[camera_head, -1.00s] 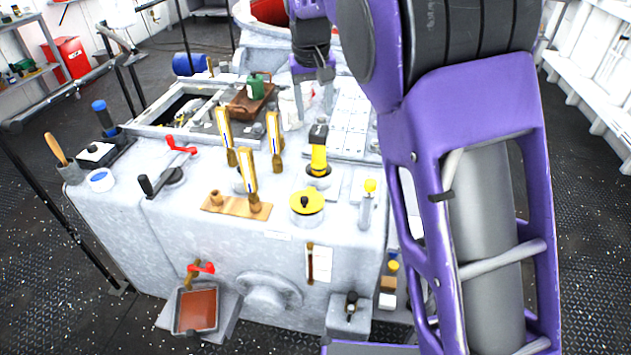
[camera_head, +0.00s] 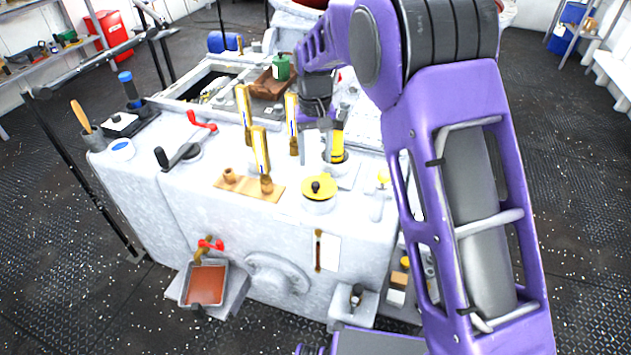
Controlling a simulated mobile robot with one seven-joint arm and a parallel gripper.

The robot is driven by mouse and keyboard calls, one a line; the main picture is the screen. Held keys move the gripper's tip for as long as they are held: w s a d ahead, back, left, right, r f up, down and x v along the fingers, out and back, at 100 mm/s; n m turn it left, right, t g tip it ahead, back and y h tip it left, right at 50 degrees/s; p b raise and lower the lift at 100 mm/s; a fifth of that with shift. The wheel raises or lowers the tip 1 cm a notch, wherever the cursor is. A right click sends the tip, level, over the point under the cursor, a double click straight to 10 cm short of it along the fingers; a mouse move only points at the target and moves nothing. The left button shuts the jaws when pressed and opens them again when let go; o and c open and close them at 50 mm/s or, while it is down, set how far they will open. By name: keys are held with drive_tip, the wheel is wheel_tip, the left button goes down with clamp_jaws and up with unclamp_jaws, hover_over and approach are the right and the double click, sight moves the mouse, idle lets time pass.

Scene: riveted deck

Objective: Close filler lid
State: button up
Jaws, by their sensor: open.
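A yellow upright piece (camera_head: 337,146) stands on a dark ring on top of the pale machine housing (camera_head: 215,195). It may be the filler lid standing open, but its shape is partly hidden by my gripper. In front of it, a round yellow cap with a black knob (camera_head: 318,188) sits flat on a short pale neck. My gripper (camera_head: 320,125) is open, points downward, and is just left of and close to the upright yellow piece. I cannot tell whether they touch.
Several brass-coloured upright levers (camera_head: 261,150) stand left of my gripper, the nearest over a wooden block (camera_head: 245,185). A green can (camera_head: 281,67) sits on a brown tray behind. My purple arm covers the right side.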

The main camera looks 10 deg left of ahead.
sight(315, 183)
wheel_tip(315, 183, down, 8)
drive_tip(key=shift+f+b, duration=0.15)
drive_tip(key=shift+b, duration=0.3)
clamp_jaws()
idle(1.3)
